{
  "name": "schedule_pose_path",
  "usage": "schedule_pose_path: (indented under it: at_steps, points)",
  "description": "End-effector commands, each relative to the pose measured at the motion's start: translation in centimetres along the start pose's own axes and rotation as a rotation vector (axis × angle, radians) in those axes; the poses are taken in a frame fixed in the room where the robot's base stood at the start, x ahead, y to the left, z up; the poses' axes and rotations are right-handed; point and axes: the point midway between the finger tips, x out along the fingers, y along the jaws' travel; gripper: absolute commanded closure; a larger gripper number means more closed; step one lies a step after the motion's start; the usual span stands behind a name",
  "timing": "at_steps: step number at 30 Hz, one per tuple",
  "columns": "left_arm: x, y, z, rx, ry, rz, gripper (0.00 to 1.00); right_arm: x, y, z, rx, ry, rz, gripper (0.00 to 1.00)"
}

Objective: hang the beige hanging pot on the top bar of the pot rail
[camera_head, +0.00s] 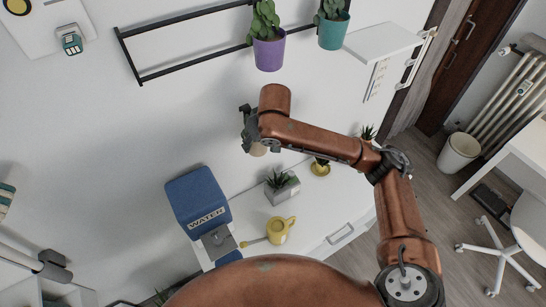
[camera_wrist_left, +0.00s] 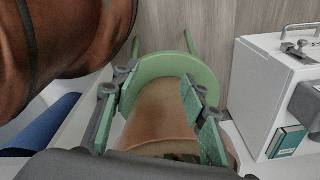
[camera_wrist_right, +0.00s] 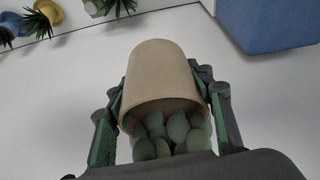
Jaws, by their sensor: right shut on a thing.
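The beige hanging pot (camera_wrist_right: 162,75) is between the fingers of my right gripper (camera_wrist_right: 160,108) in the right wrist view. Green rounded leaves show at its mouth. In the head view, my right gripper (camera_head: 250,132) holds the beige pot (camera_head: 258,149) in front of the wall, below the pot rail. The black pot rail (camera_head: 190,68) has two bars; its top bar (camera_head: 180,17) runs out of the picture at the upper edge. My left gripper (camera_wrist_left: 153,110) is open in the left wrist view, over a brown cylindrical thing and a green stool; it cannot be made out in the head view.
A purple pot (camera_head: 268,54) and a teal pot (camera_head: 332,34) with plants hang along the lower bar. A white shelf (camera_head: 380,42) is right of the rail.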

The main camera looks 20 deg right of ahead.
Motion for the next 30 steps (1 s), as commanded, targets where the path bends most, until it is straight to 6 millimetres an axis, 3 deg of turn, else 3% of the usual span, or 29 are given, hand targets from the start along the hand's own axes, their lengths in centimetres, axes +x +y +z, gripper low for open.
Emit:
schedule_pose_path:
  at_steps: [6,15,23,30]
  points:
    - [1.3,0.1,0.2,0.0,-0.001,0.0,0.6,-6.0,-3.5,-3.1,-0.014,0.011,-0.002,0.9]
    - [2.7,0.1,0.4,0.0,-0.003,0.0,0.6,-15.2,-8.3,-5.0,-0.009,0.011,-0.001,0.9]
    - [3.4,0.1,0.6,0.0,-0.004,0.0,0.6,-23.9,-12.2,-4.6,0.008,0.01,0.005,0.9]
    - [4.1,0.1,0.7,0.0,-0.004,0.0,0.6,-31.6,-15.5,-2.6,0.034,0.009,0.015,0.9]
